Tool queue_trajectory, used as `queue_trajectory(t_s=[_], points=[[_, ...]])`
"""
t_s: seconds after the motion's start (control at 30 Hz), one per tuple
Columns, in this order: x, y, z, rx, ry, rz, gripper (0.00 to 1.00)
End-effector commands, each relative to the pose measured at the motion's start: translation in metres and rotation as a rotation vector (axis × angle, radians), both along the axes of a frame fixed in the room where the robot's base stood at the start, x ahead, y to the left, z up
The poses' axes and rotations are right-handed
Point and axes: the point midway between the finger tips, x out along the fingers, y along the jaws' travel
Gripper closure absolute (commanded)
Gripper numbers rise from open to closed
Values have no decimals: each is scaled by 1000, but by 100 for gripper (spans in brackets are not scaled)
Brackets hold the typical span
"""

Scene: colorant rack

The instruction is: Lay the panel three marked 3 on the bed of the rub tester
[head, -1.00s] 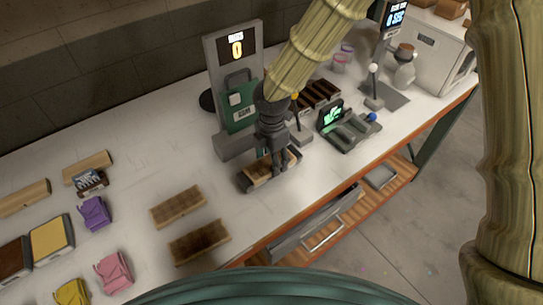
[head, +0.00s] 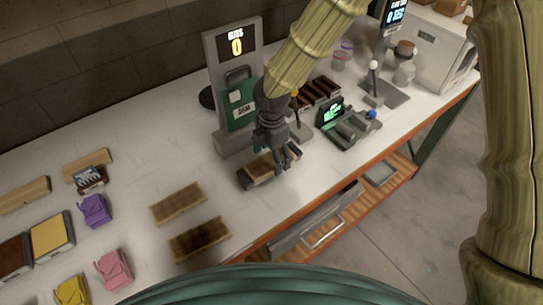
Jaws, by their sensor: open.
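The rub tester (head: 222,57) is a grey upright with a display reading 0 and a green plate. My gripper (head: 282,167) is open, pointing down over the right part of this panel. Whether the fingers touch it I cannot tell. Two more brown panels, one lighter (head: 178,203) and one darker (head: 199,239), lie flat on the bench to the left, their marks unreadable.
A green-lit scale-like device (head: 349,126) and a rack of dark blocks (head: 318,91) stand right of the tester. Purple (head: 95,210), pink (head: 113,269) and yellow (head: 72,291) items lie at left. The bench between is clear.

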Motion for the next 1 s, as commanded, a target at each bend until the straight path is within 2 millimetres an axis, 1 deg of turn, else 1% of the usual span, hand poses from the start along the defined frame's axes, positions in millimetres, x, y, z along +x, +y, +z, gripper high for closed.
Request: queue_trajectory(t_s=[0.17, 0.5, 0.6, 0.7, 0.8, 1.0], points=[[1, 0, 23, 4, -3, -2, 21], [1, 0, 83, 3, -4, -1, 21], [1, 0, 97, 2, -2, -2, 21], [1, 0, 107, 1, -2, -1, 21], [1, 0, 114, 1, -2, 0, 21], [0, 0, 118, 0, 0, 0, 21]])
